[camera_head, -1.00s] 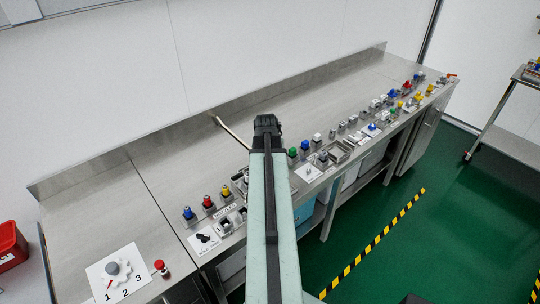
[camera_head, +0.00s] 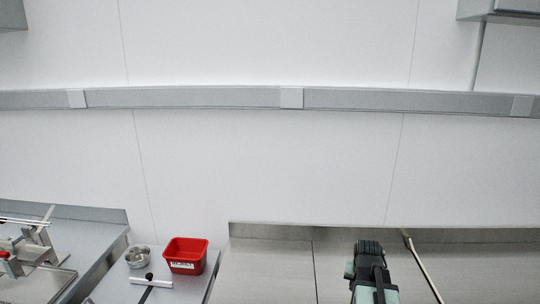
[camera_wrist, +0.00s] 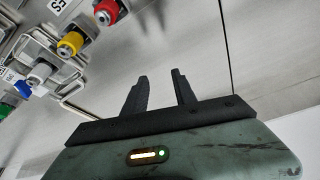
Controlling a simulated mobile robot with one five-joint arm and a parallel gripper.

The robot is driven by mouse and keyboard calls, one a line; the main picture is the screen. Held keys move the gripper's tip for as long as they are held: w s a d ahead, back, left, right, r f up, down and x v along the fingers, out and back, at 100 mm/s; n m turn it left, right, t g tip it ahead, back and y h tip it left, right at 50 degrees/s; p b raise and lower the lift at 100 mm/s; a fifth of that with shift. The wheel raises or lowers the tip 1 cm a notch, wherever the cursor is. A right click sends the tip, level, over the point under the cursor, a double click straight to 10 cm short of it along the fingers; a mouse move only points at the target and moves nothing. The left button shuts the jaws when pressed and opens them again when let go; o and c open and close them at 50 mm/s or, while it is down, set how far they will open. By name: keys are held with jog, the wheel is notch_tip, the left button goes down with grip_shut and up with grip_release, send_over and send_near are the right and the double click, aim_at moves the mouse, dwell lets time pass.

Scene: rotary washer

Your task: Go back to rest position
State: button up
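My gripper (camera_wrist: 161,92) shows in the wrist view with its two dark fingers apart and nothing between them. It is over the bare steel worktop (camera_wrist: 200,40). In the head view my folded arm is at the lower right, and the gripper's fingers cannot be made out there. In the wrist view a red knob (camera_wrist: 106,12) and a yellow knob (camera_wrist: 71,43) are at the upper left, apart from the fingers. A small blue part (camera_wrist: 22,88) and a green knob (camera_wrist: 5,110) are at the left edge.
In the head view, a red bin (camera_head: 185,256) and a metal bowl (camera_head: 138,257) stand on a small table at the lower left. A steel bench (camera_head: 75,225) with a metal fixture (camera_head: 35,248) is further left. A white wall (camera_head: 260,165) fills the background.

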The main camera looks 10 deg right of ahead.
jog(key=w+a+n+y, duration=0.1)
jog(key=w+a+n, duration=0.2)
jog(key=a, duration=1.3)
jog(key=s+a+n+g, duration=0.1)
jog(key=s+a, duration=0.1)
jog(key=a, duration=0.3)
jog(key=s+a+f+n+g+y, duration=0.1)
jog(key=s+a, duration=0.1)
jog(key=a, duration=0.3)
jog(key=s+a+n+g, duration=0.1)
jog(key=s+a+n, duration=0.1)
jog(key=a, duration=0.3)
jog(key=shift+s+a+f, duration=0.1)
jog(key=shift+s+f, duration=0.15)
jog(key=shift+s, duration=0.05)
